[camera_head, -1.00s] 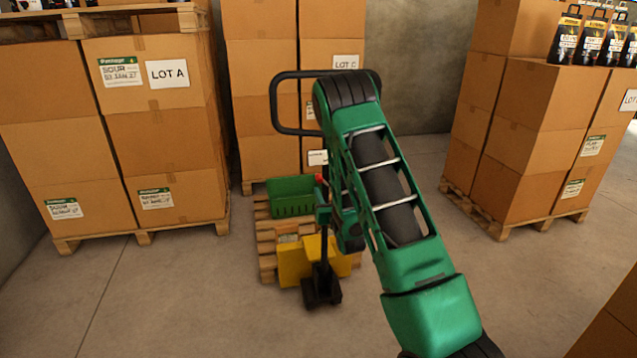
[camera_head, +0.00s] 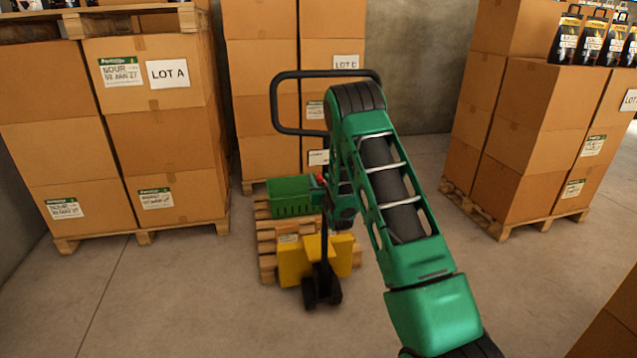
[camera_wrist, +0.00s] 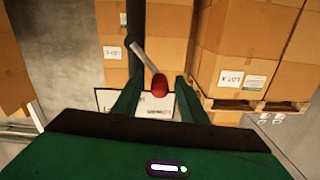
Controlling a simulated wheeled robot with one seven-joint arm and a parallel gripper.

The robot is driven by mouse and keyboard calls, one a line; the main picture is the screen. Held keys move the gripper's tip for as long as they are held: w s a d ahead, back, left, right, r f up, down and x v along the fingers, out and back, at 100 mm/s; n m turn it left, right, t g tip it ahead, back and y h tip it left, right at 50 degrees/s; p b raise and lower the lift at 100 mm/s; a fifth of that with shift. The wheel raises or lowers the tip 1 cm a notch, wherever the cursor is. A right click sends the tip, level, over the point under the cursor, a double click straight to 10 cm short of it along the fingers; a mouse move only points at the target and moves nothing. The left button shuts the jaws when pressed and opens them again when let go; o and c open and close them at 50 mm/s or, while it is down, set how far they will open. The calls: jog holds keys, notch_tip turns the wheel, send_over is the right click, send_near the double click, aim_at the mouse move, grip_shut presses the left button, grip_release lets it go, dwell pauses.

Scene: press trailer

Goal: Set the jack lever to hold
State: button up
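The pallet jack has a yellow body (camera_head: 296,262), a dark upright shaft and a black loop handle (camera_head: 273,105). Its jack lever is a thin silver rod (camera_wrist: 148,57) with a red knob (camera_wrist: 159,86), slanting off the dark shaft (camera_wrist: 136,28) in the wrist view. A small red spot, likely the knob (camera_head: 320,180), shows beside the shaft in the head view. My gripper (camera_wrist: 158,82) is open, its two green fingers on either side of the red knob with gaps left and right. In the head view my arm largely hides the gripper.
A green crate (camera_head: 290,196) sits on a wooden pallet (camera_head: 266,236) at the jack. Stacked cartons stand left (camera_head: 160,130), behind (camera_head: 262,70) and right (camera_head: 520,140). Bare floor (camera_head: 190,300) lies in front.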

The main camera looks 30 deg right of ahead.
grip_shut()
jog(key=shift+a, duration=0.15)
